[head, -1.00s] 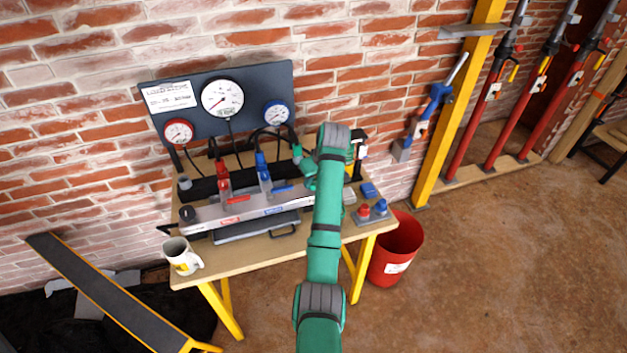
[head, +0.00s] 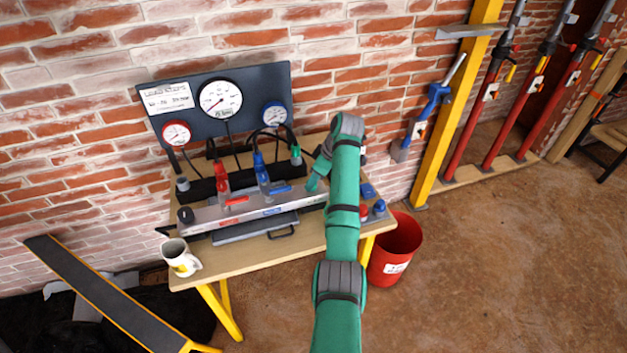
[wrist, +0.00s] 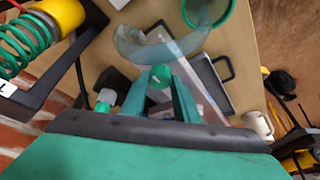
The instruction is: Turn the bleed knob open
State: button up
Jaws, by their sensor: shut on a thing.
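In the wrist view, my two green fingers are closed around a small green knob (wrist: 160,74) with a pale mark on top, which I take to be the bleed knob. My gripper (wrist: 165,84) sits at this knob, with the fingers on either side of it. In the head view, my gripper (head: 312,182) is at the right end of the grey manifold (head: 255,212), and my arm covers the area beside it. The knob itself is not clear there, and I cannot tell how far it is turned. A green-topped fitting (wrist: 105,98) stands beside the fingers.
A mug (head: 180,256) is at the table's front left, and a red bucket (head: 396,248) stands on the floor at right.

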dwell(0.4)
jog(key=o, duration=1.1)
jog(key=shift+c, duration=0.2)
jog(key=shift+r, duration=0.1)
jog(key=v, duration=1)
jog(key=shift+r, duration=0.35)
